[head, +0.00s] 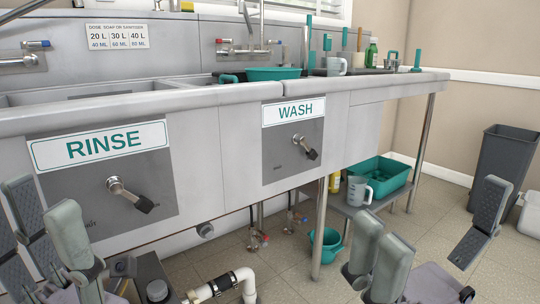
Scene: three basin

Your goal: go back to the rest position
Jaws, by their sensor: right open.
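My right gripper (436,222) is at the lower right, in front of the sink unit. Its fingers are spread wide apart and nothing is between them. My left gripper (44,210) is at the lower left, below the RINSE sign (100,145) and partly cut off by the frame edge. Its fingers stand apart with a visible gap and no object between them. Both grippers are below the counter's front edge, and neither is seen holding a thing.
The steel sink counter (380,86) runs across the view, with lever handles (305,146) sticking out of its front. A lower shelf holds a green basin (380,178) and a jug (359,190). A green bucket (327,246) and white pipe (228,282) are below. A grey bin (505,165) stands right.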

